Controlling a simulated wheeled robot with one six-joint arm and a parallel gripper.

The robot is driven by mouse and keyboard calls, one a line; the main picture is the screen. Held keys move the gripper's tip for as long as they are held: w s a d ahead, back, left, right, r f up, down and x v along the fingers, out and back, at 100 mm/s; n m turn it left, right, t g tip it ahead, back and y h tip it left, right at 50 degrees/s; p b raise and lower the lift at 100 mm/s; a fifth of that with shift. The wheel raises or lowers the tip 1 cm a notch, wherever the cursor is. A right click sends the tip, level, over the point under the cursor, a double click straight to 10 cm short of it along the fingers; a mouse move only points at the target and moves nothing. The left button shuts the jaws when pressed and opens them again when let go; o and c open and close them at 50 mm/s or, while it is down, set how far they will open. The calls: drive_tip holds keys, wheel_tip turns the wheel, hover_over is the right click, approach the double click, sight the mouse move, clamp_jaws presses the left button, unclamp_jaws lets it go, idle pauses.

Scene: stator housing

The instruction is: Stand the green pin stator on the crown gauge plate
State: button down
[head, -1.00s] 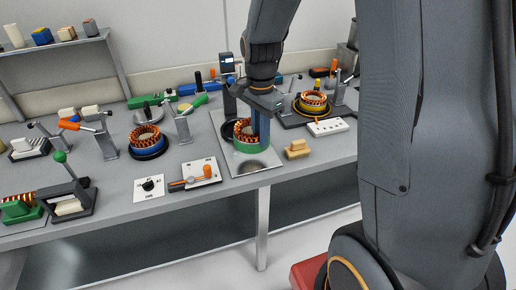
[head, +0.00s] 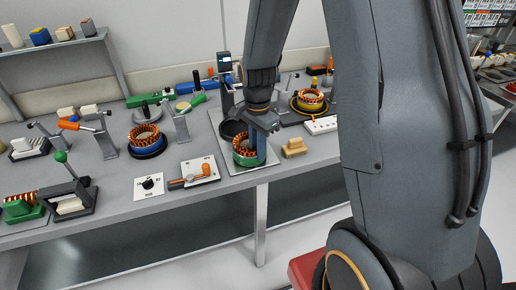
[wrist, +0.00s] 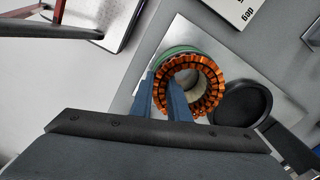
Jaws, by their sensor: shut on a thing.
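The green pin stator (head: 246,158) has a green outer ring and a crown of orange-copper windings. It is upright over the front part of a pale metal plate (head: 219,122), which looks like the crown gauge plate. It also shows in the wrist view (wrist: 205,82), its open bore facing the camera. My gripper (head: 258,158) is shut on the stator's near-side wall with its blue fingers, also seen in the wrist view (wrist: 162,108). I cannot tell whether the stator's underside touches the plate. A black round dish (wrist: 240,102) lies beside it on the plate.
A stator on a blue base (head: 146,140) stands left, and one on a yellow base (head: 309,100) stands right behind. A beige block (head: 294,147) and a white socket strip (head: 321,125) lie right. A switch panel with an orange handle (head: 193,175) lies left.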

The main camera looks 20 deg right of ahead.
drive_tip(key=c, duration=1.7)
unclamp_jaws()
drive_tip(key=shift+f, duration=0.1)
wheel_tip(320, 180, up, 12)
drive_tip(key=b, duration=0.3)
drive_tip(key=s+f+n, duration=0.2)
drive_tip(key=s+n, duration=0.2)
drive_tip(key=s+a+f+n, duration=0.1)
drive_tip(key=s+f+n, duration=0.1)
drive_tip(key=s+n, duration=0.3)
drive_tip(key=s+f+n+t, duration=0.1)
drive_tip(key=s+f+n, duration=0.1)
drive_tip(key=s+n, duration=0.2)
drive_tip(key=shift+s+a+f+n, duration=0.15)
drive_tip(key=shift+s+a+n, duration=0.05)
drive_tip(key=shift+n, duration=0.1)
